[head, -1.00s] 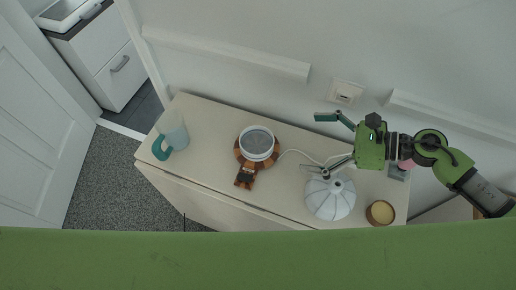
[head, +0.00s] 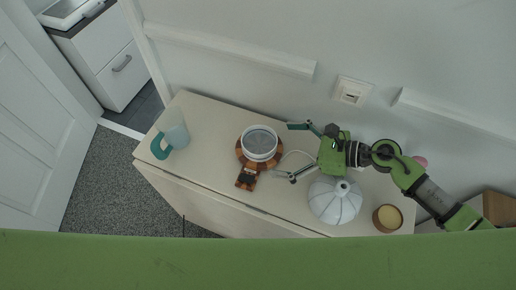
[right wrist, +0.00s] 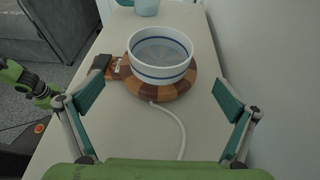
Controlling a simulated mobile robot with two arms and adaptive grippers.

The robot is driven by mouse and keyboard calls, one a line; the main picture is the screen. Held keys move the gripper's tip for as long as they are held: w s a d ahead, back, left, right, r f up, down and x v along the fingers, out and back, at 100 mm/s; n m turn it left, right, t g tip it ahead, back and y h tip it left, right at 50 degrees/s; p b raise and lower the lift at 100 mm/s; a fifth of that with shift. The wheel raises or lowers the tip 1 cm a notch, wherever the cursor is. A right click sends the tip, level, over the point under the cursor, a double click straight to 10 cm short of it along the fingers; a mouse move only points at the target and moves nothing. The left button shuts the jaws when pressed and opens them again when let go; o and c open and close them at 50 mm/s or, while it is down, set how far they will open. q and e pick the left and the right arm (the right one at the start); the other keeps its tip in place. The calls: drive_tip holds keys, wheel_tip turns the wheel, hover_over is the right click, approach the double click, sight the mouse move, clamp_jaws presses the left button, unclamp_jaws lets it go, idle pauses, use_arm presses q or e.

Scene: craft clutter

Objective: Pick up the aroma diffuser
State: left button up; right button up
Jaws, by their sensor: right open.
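The aroma diffuser, which looks to be the white ribbed dome (head: 335,204) with a small hole on top, stands upright towards the right of the cabinet top in the head view. I cannot pick it out in the right wrist view. My right gripper (head: 289,150) is open and empty, above the cabinet, to the upper left of the dome. Its fingers (right wrist: 158,96) are spread wide in the right wrist view, with the bowl beyond them. A white cable runs between the dome and the wooden board. My left gripper is not in view.
A white bowl (head: 260,142) with blue bands sits on a round wooden board (head: 246,181) with a handle. A teal-handled jug (head: 174,130) is at the left end of the cabinet top (head: 212,117). A small brown pot (head: 387,218) stands right of the dome. The wall is behind.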

sight(255, 147)
drive_tip(key=shift+w+a+p, duration=0.2)
drive_tip(key=shift+a+p, duration=0.1)
drive_tip(key=shift+a, duration=0.25)
drive_tip(key=p+x, duration=0.1)
drive_tip(key=x, duration=0.2)
drive_tip(key=shift+w+a+f, duration=0.1)
drive_tip(key=shift+a+f, duration=0.05)
drive_tip(key=shift+a, duration=0.2)
drive_tip(key=shift+w+a+f, duration=0.1)
drive_tip(key=shift+a+f, duration=0.1)
drive_tip(key=shift+a, duration=0.1)
drive_tip(key=shift+c, duration=0.4)
drive_tip(key=c, duration=1.2)
drive_tip(key=shift+r, duration=0.1)
drive_tip(key=shift+c, duration=1.2)
